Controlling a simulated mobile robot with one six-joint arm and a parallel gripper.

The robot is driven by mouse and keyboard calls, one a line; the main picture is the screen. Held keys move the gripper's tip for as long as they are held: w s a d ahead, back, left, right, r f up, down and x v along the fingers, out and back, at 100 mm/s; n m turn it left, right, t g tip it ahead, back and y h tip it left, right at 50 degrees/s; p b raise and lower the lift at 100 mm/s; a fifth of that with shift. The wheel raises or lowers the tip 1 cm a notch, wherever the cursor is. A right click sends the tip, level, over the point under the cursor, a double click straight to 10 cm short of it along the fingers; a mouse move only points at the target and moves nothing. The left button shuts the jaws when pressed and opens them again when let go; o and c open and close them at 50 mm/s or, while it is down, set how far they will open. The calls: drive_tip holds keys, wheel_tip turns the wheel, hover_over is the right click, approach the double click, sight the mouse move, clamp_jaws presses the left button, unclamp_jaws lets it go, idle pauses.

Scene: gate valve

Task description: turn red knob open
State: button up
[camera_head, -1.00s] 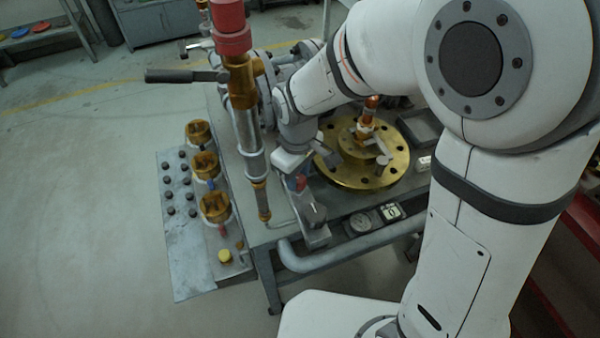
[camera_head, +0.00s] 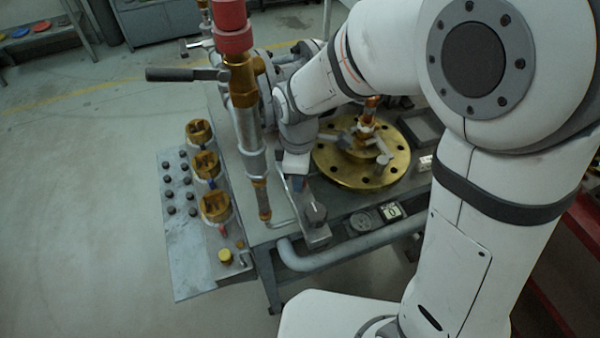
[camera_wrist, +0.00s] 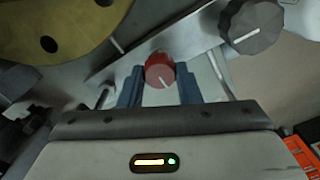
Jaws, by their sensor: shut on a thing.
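The red knob (camera_wrist: 160,70) with a white pointer line shows in the wrist view, on a grey metal plate. The pointer slants down to the right. My gripper (camera_wrist: 160,88) has its two blue-grey fingers on either side of the knob and is shut on it. In the head view my gripper (camera_head: 298,180) reaches down at the left of the brass flange, and the red knob is mostly hidden there by my wrist.
A larger grey knob (camera_wrist: 252,25) sits close to the right of the red one. A brass flange (camera_head: 385,175) with a valve stands beside my wrist. A tall pipe with a lever handle (camera_head: 185,75) rises on the left. A gauge (camera_head: 362,222) lies in front.

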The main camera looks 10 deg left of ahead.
drive_tip(key=shift+w, duration=0.15)
drive_tip(key=o, duration=1)
drive_tip(key=shift+d, duration=0.1)
drive_tip(key=shift+c, duration=0.2)
wheel_tip(320, 180, up, 8)
drive_tip(key=shift+f+p, duration=0.1)
drive_tip(key=shift+p, duration=0.2)
